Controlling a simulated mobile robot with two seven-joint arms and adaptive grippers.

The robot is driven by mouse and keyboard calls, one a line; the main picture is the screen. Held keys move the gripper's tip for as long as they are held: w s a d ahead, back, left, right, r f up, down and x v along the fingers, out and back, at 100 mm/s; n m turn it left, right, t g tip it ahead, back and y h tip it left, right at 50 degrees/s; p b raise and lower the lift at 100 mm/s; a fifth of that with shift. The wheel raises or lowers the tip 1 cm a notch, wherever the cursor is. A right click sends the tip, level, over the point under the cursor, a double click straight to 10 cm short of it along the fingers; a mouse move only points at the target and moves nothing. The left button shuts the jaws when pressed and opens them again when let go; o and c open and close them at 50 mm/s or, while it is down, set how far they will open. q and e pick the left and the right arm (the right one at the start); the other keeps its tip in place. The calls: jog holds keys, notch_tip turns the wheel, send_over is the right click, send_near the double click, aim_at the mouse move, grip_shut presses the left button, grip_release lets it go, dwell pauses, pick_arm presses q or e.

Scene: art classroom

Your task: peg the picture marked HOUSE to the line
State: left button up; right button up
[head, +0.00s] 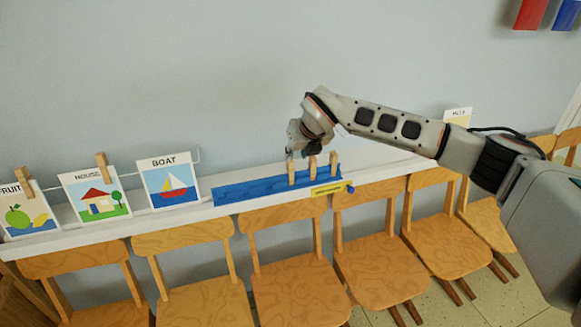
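The picture marked HOUSE (85,208), with a red-roofed house and a green tree, stands on the white ledge between the FRUIT and BOAT pictures. A wooden peg (102,168) sits at its top edge, by the thin white line (149,160). Three more wooden pegs stand upright on a blue strip (235,192): a left one (291,174), a middle one (312,170) and a right one (333,166). My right gripper (291,154) points down at the top of the left peg. Its fingers are small and dark, so their opening and any contact are unclear. My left gripper is out of view.
The FRUIT picture (17,217) has a peg (24,183); the BOAT picture (163,173) shows none. A yellow label (328,189) and a small blue item (351,188) are at the ledge (120,228) front. Wooden chairs (290,249) line up below. Another card (458,114) stands behind my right arm.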

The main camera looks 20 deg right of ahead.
aim_at(291, 162)
jog(key=b+x, duration=0.5)
jog(key=x, duration=0.4)
jog(key=shift+w+a+f+b, duration=0.1)
jog(key=shift+a+f+b, duration=0.05)
jog(key=shift+f+b, duration=0.2)
jog(key=shift+w+f, duration=0.25)
jog(key=shift+w, duration=0.05)
jog(key=shift+r, duration=0.1)
grip_shut()
